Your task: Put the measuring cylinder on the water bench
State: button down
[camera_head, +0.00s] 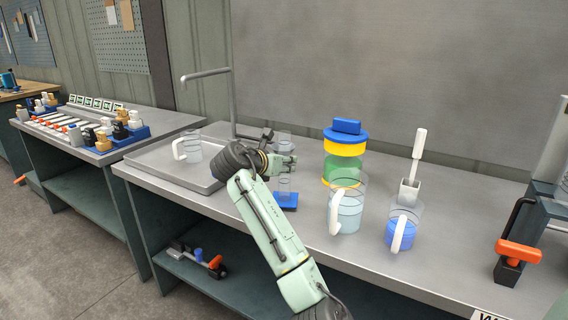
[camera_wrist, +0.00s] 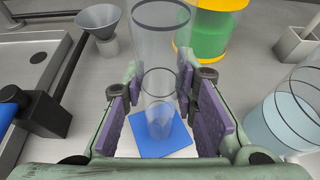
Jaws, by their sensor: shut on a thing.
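The clear measuring cylinder (camera_head: 285,185) has a square blue base and stands upright over the grey metal bench (camera_head: 250,205). It also shows in the wrist view (camera_wrist: 160,90), with its base below the jaws. My gripper (camera_head: 281,162) is shut on the cylinder, with a purple pad on either side of it in the wrist view (camera_wrist: 163,115). Part of the cylinder is hidden by my gripper in the head view. I cannot tell whether its base touches the bench top. A label on the bench's front edge (camera_head: 489,315) is cut off after a "W".
A clear jug (camera_head: 193,149) stands in a shallow tray at the left. A grey funnel (camera_wrist: 101,18) is behind. Bare bench lies along the front.

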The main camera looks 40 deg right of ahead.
jog(key=shift+f, duration=0.45)
jog(key=shift+f, duration=0.15)
jog(key=c, duration=1.3)
grip_release()
jog(key=b+v, duration=0.3)
jog(key=v, duration=0.9)
